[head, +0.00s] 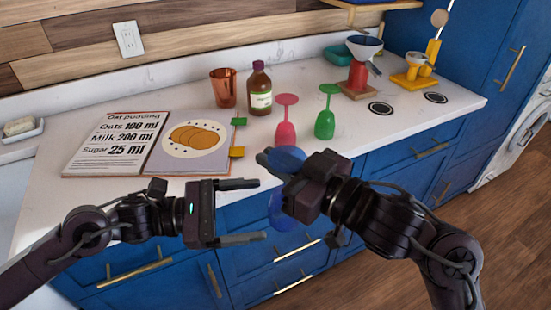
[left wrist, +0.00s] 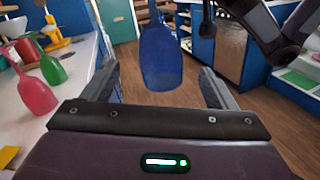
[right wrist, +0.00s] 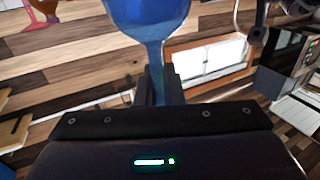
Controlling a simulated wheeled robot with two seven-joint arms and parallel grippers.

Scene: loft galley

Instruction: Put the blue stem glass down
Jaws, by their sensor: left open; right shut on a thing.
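The blue stem glass (head: 290,222) is held foot up and bowl down, in front of the counter's front edge. My right gripper (right wrist: 158,85) is shut on its stem; in the head view my right gripper (head: 277,172) hides the middle of the glass. The bowl fills the top of the right wrist view (right wrist: 148,18). My left gripper (head: 262,211) is open and empty, its fingertips pointing at the bowl. In the left wrist view the bowl (left wrist: 162,55) shows ahead of the open fingers (left wrist: 158,80), apparently not touching them.
On the white counter (head: 330,160), a pink glass (head: 286,132) and a green glass (head: 325,124) stand bowl down. Behind are a brown bottle (head: 260,90) and a copper cup (head: 223,88). An open recipe book (head: 150,145) lies left.

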